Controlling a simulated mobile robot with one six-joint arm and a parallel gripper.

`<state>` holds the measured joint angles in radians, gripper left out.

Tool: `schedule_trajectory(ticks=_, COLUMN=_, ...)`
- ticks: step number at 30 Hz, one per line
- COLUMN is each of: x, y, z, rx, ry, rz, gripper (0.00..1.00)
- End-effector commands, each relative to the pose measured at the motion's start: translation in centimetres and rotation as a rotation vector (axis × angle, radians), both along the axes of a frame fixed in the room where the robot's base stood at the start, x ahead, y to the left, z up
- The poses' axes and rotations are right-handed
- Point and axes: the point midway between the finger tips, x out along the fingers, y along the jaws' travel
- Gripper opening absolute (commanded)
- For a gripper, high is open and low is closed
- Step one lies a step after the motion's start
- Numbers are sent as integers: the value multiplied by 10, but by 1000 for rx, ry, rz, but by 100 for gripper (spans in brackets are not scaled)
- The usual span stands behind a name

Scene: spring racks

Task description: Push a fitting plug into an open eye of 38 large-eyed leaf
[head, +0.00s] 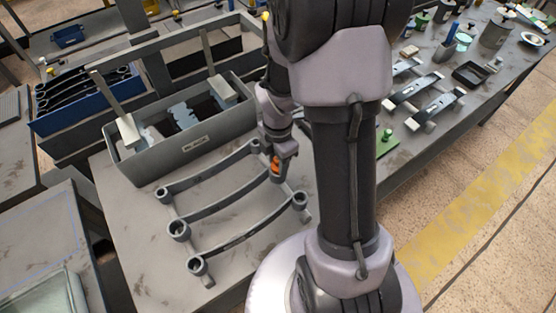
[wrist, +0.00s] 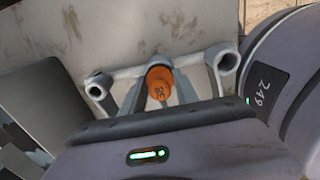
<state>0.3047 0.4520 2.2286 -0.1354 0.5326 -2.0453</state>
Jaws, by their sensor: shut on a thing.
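My gripper (head: 277,172) is shut on an orange plug (wrist: 160,82) with a dark number on its end; I cannot read the number surely. The plug also shows in the head view (head: 275,163). Grey leaves lie side by side on the table: a front leaf (head: 236,242), a middle leaf (head: 235,213) and a back leaf (head: 215,178). Their ends carry round eyes, such as the open one at the middle leaf's left end (head: 178,229). In the wrist view, one eye (wrist: 98,88) is left of the plug and another eye (wrist: 227,62) right. Whether the plug touches an eye is unclear.
A grey bin (head: 190,146) with light-blue parts stands behind the leaves. A blue bin (head: 80,115) with dark leaves is at the far left. Smaller leaves (head: 416,88) and containers (head: 495,32) fill the right bench. The table's front left is clear.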

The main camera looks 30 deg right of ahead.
Motion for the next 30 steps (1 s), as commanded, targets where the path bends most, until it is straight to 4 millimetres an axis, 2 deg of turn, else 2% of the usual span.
schedule_trajectory(ticks=6, x=0, y=0, z=-5, rx=0, ry=0, rz=0, gripper=7)
schedule_trajectory(ticks=7, x=0, y=0, z=-5, rx=0, ry=0, rz=0, gripper=38)
schedule_trajectory(ticks=10, x=0, y=0, z=-5, rx=0, ry=0, rz=0, gripper=58)
schedule_trajectory(ticks=11, x=0, y=0, z=-5, rx=0, ry=0, rz=0, gripper=62)
schedule_trajectory(ticks=17, x=0, y=0, z=-5, rx=0, ry=0, rz=0, gripper=62)
schedule_trajectory(ticks=21, x=0, y=0, z=-5, rx=0, ry=0, rz=0, gripper=84)
schedule_trajectory(ticks=30, x=0, y=0, z=-4, rx=0, ry=0, rz=0, gripper=84)
